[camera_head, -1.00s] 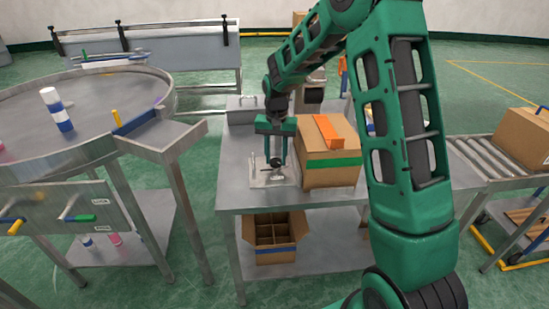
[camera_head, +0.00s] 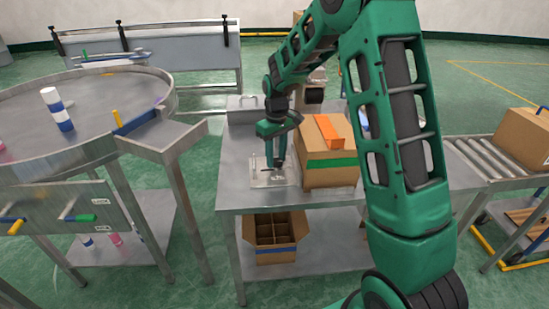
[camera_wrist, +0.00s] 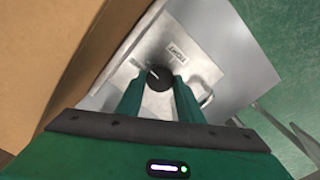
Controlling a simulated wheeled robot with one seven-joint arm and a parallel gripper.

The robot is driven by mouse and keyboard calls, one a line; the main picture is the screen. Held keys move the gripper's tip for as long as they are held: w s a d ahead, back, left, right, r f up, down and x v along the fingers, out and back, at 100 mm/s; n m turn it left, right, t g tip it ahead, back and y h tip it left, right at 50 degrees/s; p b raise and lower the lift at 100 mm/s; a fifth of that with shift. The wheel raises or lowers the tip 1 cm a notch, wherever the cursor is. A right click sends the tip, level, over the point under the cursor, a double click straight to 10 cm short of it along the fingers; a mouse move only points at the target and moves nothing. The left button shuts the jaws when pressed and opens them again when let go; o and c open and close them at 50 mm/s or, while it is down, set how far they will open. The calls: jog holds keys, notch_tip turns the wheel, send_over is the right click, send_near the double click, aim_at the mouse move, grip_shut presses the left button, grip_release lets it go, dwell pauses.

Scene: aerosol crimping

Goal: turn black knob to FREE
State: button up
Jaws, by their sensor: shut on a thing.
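The black knob (camera_wrist: 158,77) stands on a pale metal plate (camera_wrist: 204,70) in the wrist view, with a short white mark on its top towards the upper left. My gripper (camera_wrist: 158,84) is shut on the knob, one finger on each side. A small label (camera_wrist: 177,53) lies just beyond the knob; its letters are too small to read surely. In the head view my gripper (camera_head: 275,164) points down at the plate (camera_head: 289,181) on the grey table, and its fingers largely hide the knob.
A cardboard box (camera_head: 330,172) with an orange item (camera_head: 327,131) on top stands close to the right of my gripper. A grey metal case (camera_head: 242,112) is at the table's back left. The table's front left (camera_head: 235,190) is clear.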

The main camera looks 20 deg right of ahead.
aim_at(276, 160)
jog(key=shift+w+d+r+n, duration=0.1)
jog(key=shift+w+r+n, duration=0.1)
jog(key=shift+n, duration=0.4)
jog(key=o, duration=0.9)
jog(key=shift+o, duration=0.8)
jog(key=shift+s+f, duration=0.1)
jog(key=shift+f, duration=0.05)
notch_tip(276, 160, up, 11)
jog(key=shift+f, duration=0.1)
